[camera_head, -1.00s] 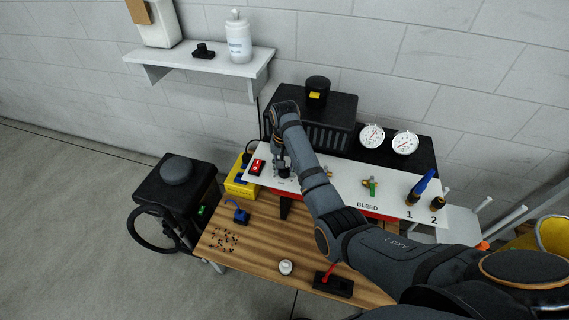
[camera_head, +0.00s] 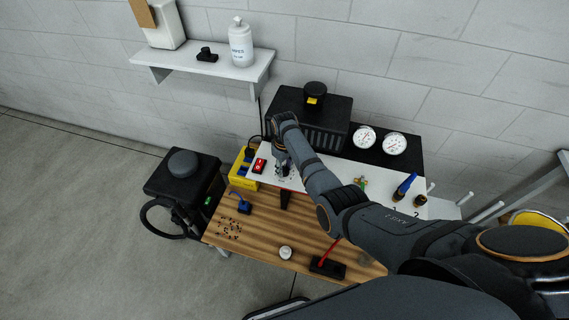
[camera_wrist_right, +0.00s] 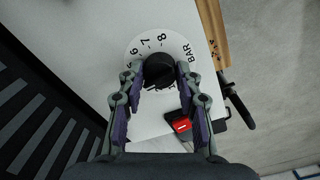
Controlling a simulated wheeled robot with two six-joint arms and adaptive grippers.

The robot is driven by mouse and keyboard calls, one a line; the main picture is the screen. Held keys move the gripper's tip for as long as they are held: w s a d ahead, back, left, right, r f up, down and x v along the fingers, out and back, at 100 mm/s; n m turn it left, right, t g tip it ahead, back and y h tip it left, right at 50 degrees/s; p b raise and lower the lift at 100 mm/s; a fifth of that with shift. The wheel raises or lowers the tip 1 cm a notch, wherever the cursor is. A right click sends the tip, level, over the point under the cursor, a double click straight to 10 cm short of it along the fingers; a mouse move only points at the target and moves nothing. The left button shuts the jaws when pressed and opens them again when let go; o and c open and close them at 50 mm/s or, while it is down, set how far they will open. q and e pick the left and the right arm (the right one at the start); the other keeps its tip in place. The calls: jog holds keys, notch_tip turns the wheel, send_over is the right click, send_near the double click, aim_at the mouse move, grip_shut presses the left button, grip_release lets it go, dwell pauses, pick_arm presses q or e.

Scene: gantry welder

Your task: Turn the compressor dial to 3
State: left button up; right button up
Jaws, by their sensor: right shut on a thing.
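The compressor dial is a black round knob (camera_wrist_right: 158,68) on a white panel (camera_head: 330,177), inside a printed scale. The digits 8, 7 and 6 and the word BAR show in the right wrist view; which number the knob points to cannot be told. My right gripper (camera_wrist_right: 160,88) has its two fingers on either side of the knob, shut on it. In the head view my right gripper (camera_head: 283,165) comes down on the left part of the panel and hides the dial. My left gripper is not in view.
A red switch (camera_head: 260,165) sits just left of the dial; it also shows in the wrist view (camera_wrist_right: 181,125). Two white gauges (camera_head: 380,140) and a black ribbed unit (camera_head: 300,118) stand behind. The wooden bench (camera_head: 255,240) holds small loose parts and a red-handled black block (camera_head: 327,267).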

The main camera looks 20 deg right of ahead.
aim_at(284, 168)
jog(key=n+p, duration=0.2)
jog(key=n, duration=0.3)
jog(key=shift+n, duration=0.3)
dwell(0.4)
jog(key=o, duration=1.1)
jog(key=shift+o, duration=0.2)
jog(key=shift+w+r, duration=0.1)
jog(key=shift+r, duration=0.1)
notch_tip(284, 168, up, 12)
jog(key=shift+f, duration=0.2)
